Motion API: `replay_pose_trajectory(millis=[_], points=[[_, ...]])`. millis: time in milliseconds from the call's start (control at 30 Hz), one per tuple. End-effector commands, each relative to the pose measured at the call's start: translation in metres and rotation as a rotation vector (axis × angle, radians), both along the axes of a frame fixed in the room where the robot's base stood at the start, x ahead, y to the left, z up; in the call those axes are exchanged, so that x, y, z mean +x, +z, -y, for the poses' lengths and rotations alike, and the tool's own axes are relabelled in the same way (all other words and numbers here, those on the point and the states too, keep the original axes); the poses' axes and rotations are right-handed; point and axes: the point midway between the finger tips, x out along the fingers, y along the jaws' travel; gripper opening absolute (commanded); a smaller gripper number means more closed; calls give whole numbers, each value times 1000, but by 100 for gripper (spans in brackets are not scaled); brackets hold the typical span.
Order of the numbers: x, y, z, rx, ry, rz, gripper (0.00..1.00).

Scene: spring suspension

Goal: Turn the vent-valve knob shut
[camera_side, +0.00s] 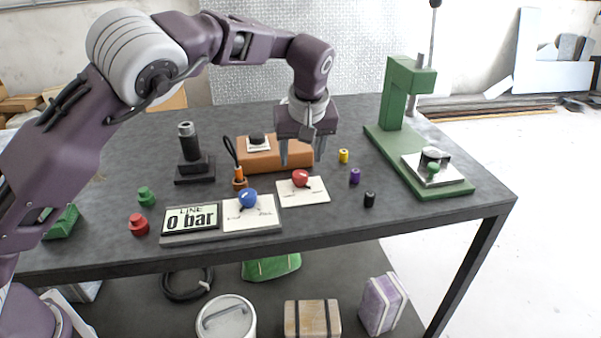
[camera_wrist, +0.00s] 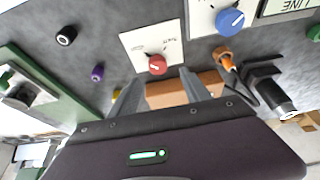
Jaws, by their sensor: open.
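A red knob (camera_side: 300,177) sits on a white plate (camera_side: 317,190) near the table's front; both also show in the wrist view, the knob at top centre (camera_wrist: 157,64). A blue knob (camera_side: 248,197) sits on another white plate (camera_side: 262,217) to its left, beside a display (camera_side: 190,218) reading "LINE 0 bar". The lettering on the knob plates is too small to read, so I cannot tell which knob is the vent valve. My gripper (camera_side: 302,160) is open and empty, pointing down above and behind the red knob. Its fingers are apart from the knob.
A brown block (camera_side: 270,157) with a black-topped piece lies behind the plates. A green press (camera_side: 397,95) stands right. Small yellow (camera_side: 343,156), purple (camera_side: 355,176) and black (camera_side: 369,199) pieces lie between.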

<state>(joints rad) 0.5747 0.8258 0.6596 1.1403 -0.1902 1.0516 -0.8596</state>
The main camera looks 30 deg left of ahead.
Motion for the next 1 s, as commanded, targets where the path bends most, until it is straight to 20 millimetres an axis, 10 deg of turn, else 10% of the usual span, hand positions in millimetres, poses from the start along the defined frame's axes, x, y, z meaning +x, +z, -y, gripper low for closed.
replay_pose_trajectory(millis=[400, 733, 1000], points=[[20, -64, -14, 12, 2, 2, 55], [23, -70, -16, 10, 2, 3, 55], [22, -70, -16, 10, 1, 3, 2]])
